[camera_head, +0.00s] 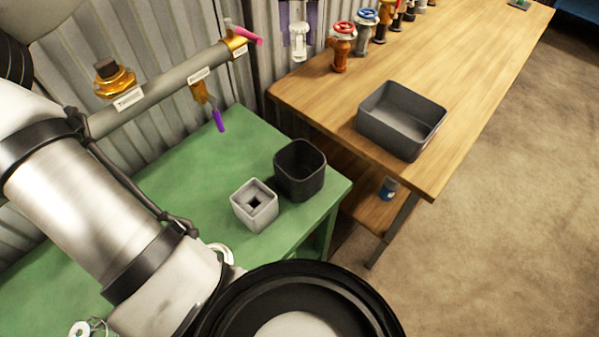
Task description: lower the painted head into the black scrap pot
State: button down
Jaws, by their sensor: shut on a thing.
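The black scrap pot (286,183) stands upright on the green table near its right end. It is open at the top, and its inside is dark, with no contents that I can make out. I cannot pick out the painted head in this view. My gripper is not in view. My arm fills the lower left and bottom middle and hides part of the green table.
A pale square block (247,214) with a dark central hole stands left of the pot. A pipe (165,88) with brass fittings runs along the wall. A grey bin (398,140) and several valves (341,50) stand on the wooden bench (480,70).

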jog(key=b, duration=1.4)
send_over(299, 177)
notch_tip(299, 177, down, 20)
jog(key=shift+r, duration=0.15)
jog(key=shift+f+b, duration=3.65)
jog(key=shift+f, duration=1.05)
jog(key=shift+f+b, duration=1.95)
jog(key=shift+f, duration=0.5)
